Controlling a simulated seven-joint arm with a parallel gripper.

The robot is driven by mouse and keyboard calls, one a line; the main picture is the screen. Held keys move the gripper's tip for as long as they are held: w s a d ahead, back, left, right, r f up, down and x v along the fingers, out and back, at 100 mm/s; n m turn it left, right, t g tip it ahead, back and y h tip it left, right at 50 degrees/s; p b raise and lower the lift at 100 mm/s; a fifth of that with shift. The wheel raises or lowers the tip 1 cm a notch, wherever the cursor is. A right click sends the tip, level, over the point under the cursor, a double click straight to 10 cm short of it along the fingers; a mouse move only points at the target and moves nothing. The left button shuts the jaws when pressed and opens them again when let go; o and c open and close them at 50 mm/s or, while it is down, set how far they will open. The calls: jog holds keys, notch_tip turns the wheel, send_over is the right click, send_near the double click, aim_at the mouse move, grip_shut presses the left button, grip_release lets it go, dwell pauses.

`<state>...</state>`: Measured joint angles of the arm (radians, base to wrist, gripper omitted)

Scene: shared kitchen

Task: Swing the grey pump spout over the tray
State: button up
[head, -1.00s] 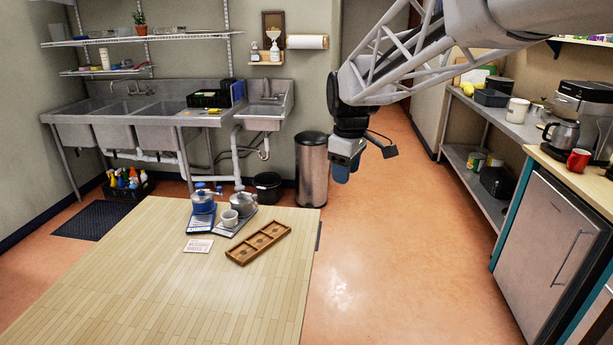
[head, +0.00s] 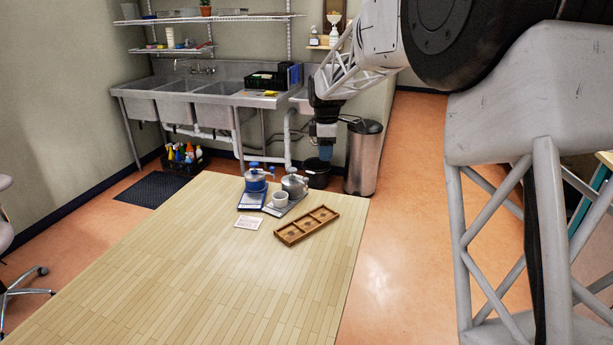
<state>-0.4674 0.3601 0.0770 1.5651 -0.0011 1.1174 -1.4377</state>
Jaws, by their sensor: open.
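A grey pump pot (head: 295,184) stands at the far end of the wooden table, on a grey tray (head: 299,204). A white cup (head: 280,200) stands in front of it on that tray. The grey spout is too small to tell which way it points. A blue pump pot (head: 256,180) stands to its left by a blue tray (head: 252,201). A wooden tray (head: 290,235) with three compartments lies to the right, nearer. My gripper (head: 326,155) is open and empty, pointing down, above and to the right of the grey pump in the picture, apart from it.
A white card (head: 248,223) lies left of the wooden tray. The front of the table (head: 200,270) is bare. My arm covers the right side of the view.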

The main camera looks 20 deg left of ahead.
aim_at(301, 182)
jog(key=w+a+f, duration=0.1)
jog(key=a, duration=0.1)
jog(key=w+a+f+n, duration=0.1)
jog(key=a, duration=0.1)
jog(key=a+f+n, duration=0.1)
jog(key=a, duration=0.2)
jog(key=shift+w+f, duration=0.4)
jog(key=shift+d+f, duration=0.1)
jog(key=shift+f, duration=3.8)
grip_shut()
